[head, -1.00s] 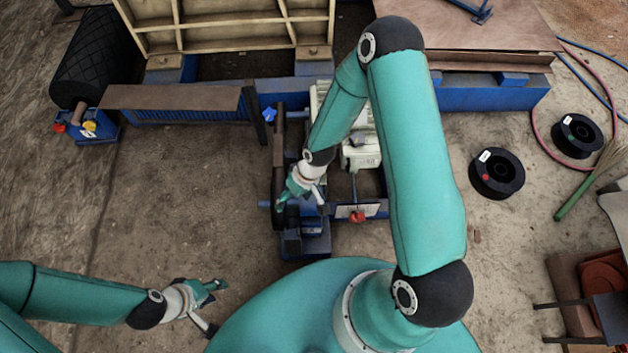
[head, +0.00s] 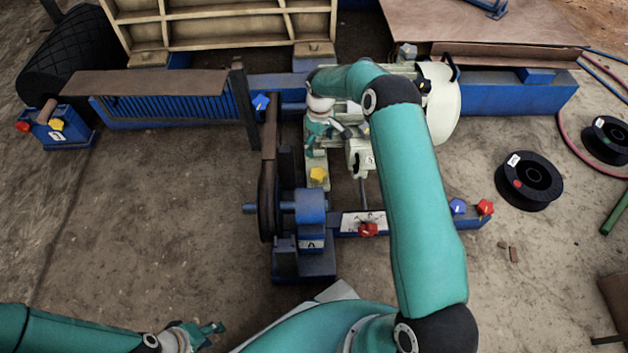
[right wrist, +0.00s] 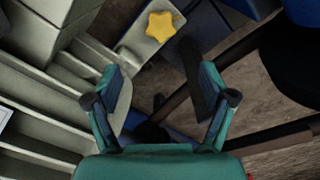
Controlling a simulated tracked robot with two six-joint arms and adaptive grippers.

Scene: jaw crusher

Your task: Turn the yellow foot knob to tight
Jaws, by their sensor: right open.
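The yellow foot knob (head: 318,175), star-shaped, sits on the pale foot of the motor unit in the middle of the head view. In the right wrist view the yellow knob (right wrist: 160,26) shows at the top centre, on a pale foot plate. My right gripper (head: 328,130) is just above the knob in the head picture, apart from it. In the right wrist view its two fingers (right wrist: 158,88) are spread with nothing between them, and the knob lies beyond the tips. My left gripper (head: 203,336) is open and empty at the bottom, far from the knob.
A dark belt wheel (head: 268,195) and blue bearing block (head: 311,207) stand close by the knob. A red knob (head: 368,230) is on the blue rail in front. Another yellow knob (head: 56,125) is at far left. Bare ground (head: 150,210) lies left.

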